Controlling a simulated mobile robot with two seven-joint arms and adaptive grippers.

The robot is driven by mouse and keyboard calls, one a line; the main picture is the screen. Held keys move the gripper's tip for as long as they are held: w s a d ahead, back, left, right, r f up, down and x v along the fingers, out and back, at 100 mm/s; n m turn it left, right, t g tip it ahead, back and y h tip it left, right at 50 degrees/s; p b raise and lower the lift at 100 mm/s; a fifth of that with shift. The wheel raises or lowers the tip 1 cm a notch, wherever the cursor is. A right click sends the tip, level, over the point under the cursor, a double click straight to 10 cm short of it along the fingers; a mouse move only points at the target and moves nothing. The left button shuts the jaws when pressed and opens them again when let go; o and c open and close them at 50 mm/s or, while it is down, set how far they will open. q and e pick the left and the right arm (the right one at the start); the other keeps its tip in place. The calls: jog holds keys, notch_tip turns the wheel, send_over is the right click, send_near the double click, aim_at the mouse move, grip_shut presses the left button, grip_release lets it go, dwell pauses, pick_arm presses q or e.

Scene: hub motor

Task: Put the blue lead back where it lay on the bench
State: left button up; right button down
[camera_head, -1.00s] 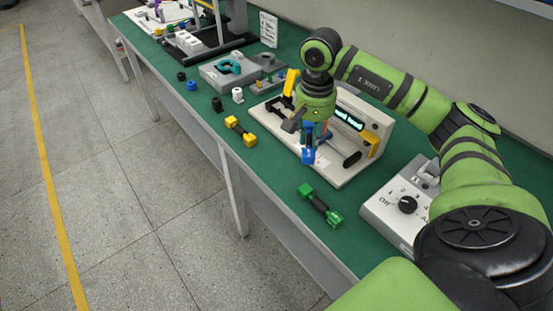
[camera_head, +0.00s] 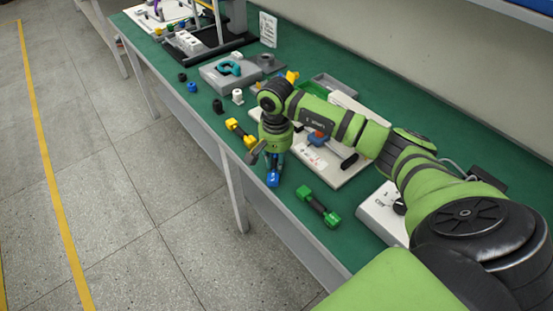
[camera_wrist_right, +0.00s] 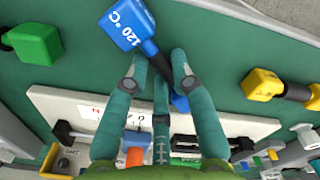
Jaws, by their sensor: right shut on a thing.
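The blue lead (camera_head: 272,179) has blue blocks at its ends and a dark middle. In the right wrist view its near block (camera_wrist_right: 122,24) is marked "120 °C". My right gripper (camera_head: 274,164) points down and is shut on the lead's dark middle; its fingers show in the wrist view (camera_wrist_right: 160,68). The lead is over the front strip of the green bench (camera_head: 296,229), between the yellow lead (camera_head: 241,133) and the green lead (camera_head: 319,206). I cannot tell whether it touches the bench. My left gripper is not in view.
A white test unit (camera_head: 345,172) stands behind the lead, partly hidden by my right arm. Small black, blue and white parts and a grey fixture (camera_head: 215,76) stand farther left. The bench's front edge is close.

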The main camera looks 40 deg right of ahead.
jog(key=shift+f, duration=0.2)
jog(key=c, duration=1)
grip_release()
jog(key=shift+c, duration=0.2)
jog(key=shift+r, duration=0.1)
jog(key=shift+r, duration=0.45)
notch_tip(320, 180, up, 11)
jog(key=b, duration=0.2)
jog(key=shift+r, duration=0.2)
